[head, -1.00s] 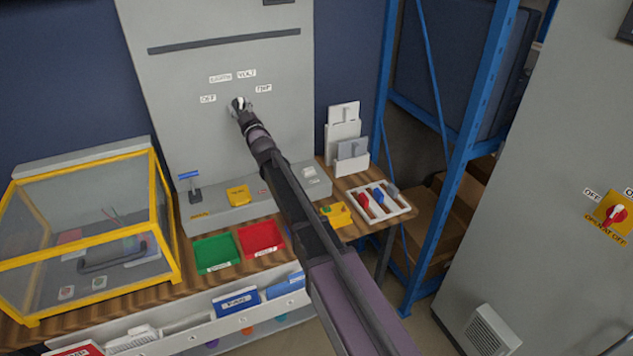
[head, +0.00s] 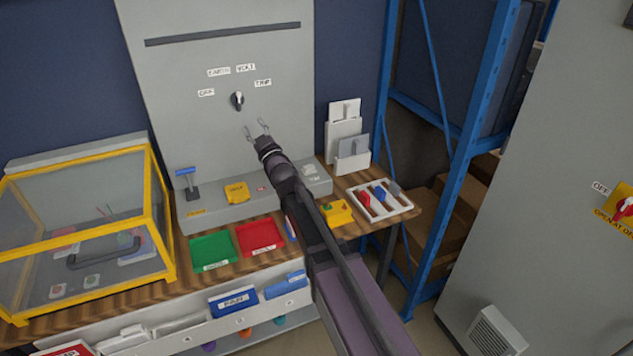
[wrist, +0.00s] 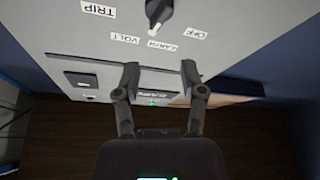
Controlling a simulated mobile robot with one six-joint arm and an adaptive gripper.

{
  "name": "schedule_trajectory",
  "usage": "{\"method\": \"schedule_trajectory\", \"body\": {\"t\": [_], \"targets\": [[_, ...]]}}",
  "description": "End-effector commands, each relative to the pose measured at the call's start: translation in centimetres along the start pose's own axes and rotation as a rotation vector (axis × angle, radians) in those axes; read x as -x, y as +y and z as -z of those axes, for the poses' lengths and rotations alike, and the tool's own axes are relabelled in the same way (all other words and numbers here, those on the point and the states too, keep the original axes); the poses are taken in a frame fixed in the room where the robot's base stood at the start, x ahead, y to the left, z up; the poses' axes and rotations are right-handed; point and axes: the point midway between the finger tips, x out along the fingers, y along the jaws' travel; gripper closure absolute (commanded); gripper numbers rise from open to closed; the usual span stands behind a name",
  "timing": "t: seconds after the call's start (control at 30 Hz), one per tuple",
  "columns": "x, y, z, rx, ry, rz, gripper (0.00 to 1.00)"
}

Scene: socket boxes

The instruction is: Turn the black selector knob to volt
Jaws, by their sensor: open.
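The black selector knob (head: 237,100) sits on the upright grey panel, and it also shows at the top of the wrist view (wrist: 162,12), partly cut off. Around it are the labels OFF (head: 206,92), EARTH (head: 218,71), VOLT (head: 246,68) and TRIP (head: 263,83). In the wrist view, which is upside down, the knob's white mark points between EARTH and VOLT, closer to EARTH. My gripper (head: 256,126) is open and empty, apart from the knob, below and slightly right of it in the head view. Its two fingers (wrist: 160,67) are spread in the wrist view.
Below the panel, a wooden bench holds a green tray (head: 213,251), a red tray (head: 260,238), a yellow-framed clear box (head: 90,262) and a white rack of coloured handles (head: 380,200). A blue shelf frame (head: 460,150) stands right. The panel around the knob is clear.

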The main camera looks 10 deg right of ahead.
Motion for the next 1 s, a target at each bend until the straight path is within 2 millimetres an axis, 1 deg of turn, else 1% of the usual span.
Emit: {"method": "schedule_trajectory", "body": {"t": [0.03, 0.1, 0.17, 0.47, 0.77, 1.0], "targets": [[1.0, -0.1, -0.1, 0.000, 0.000, 0.000, 0.47], [1.8, -0.1, -0.1, 0.001, 0.000, 0.000, 0.47], [1.7, 0.5, -0.4, -0.003, -0.031, -0.010, 0.47], [3.3, 2.6, -2.9, -0.027, -0.199, -0.057, 0.47], [5.7, 4.4, -5.6, -0.060, -0.382, -0.100, 0.47], [8.0, 5.7, -7.5, -0.089, -0.527, -0.129, 0.47]]}}
